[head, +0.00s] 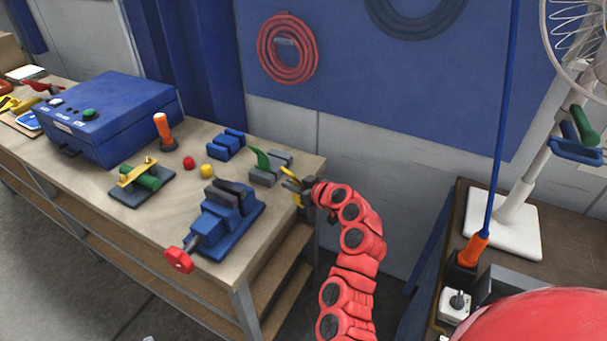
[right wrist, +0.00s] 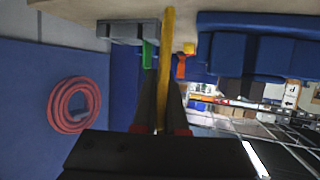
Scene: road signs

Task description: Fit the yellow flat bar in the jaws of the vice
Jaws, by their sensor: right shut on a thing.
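The yellow flat bar (head: 291,174) is held in my right gripper (head: 301,187), by the right end of the workbench. In the right wrist view the bar (right wrist: 167,45) stands between the two dark fingers of the gripper (right wrist: 160,92) and sticks out past them. The blue vice (head: 230,228) is on the bench to the left of the gripper, apart from the bar. Its dark jaws (head: 229,193) point up and its red handle (head: 178,260) is at the front edge. In the right wrist view a large blue body, apparently the vice (right wrist: 260,45), is at the upper right. My left gripper is out of view.
A grey block (head: 266,178) with a green lever (head: 260,158) stands close to the right gripper.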

